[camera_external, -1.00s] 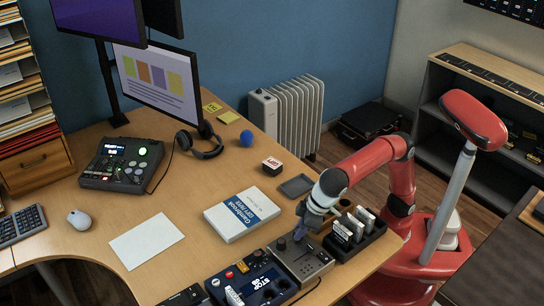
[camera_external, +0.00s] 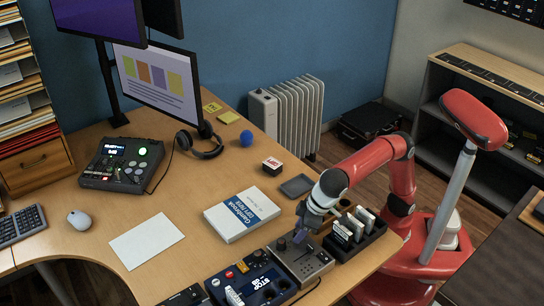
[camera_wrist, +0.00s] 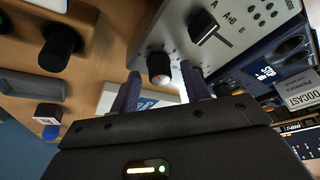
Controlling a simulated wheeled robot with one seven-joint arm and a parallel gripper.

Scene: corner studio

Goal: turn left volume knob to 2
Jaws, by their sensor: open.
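The grey mixer box (camera_external: 303,260) stands near the desk's front edge, below my gripper (camera_external: 300,234). A dark knob (camera_external: 281,244) shows on its left part in the external view. I cannot tell how far down the fingers reach or read the knob's setting. A switch (camera_wrist: 208,32) marked A, A+B, B sits beside it.
A blue device (camera_external: 251,280) stands close left of the mixer, and a black rack of cards (camera_external: 355,240) close right. Behind are a white book (camera_external: 240,214) and a grey tray (camera_external: 296,186). A paper sheet (camera_external: 146,241) lies left, with bare desk around it.

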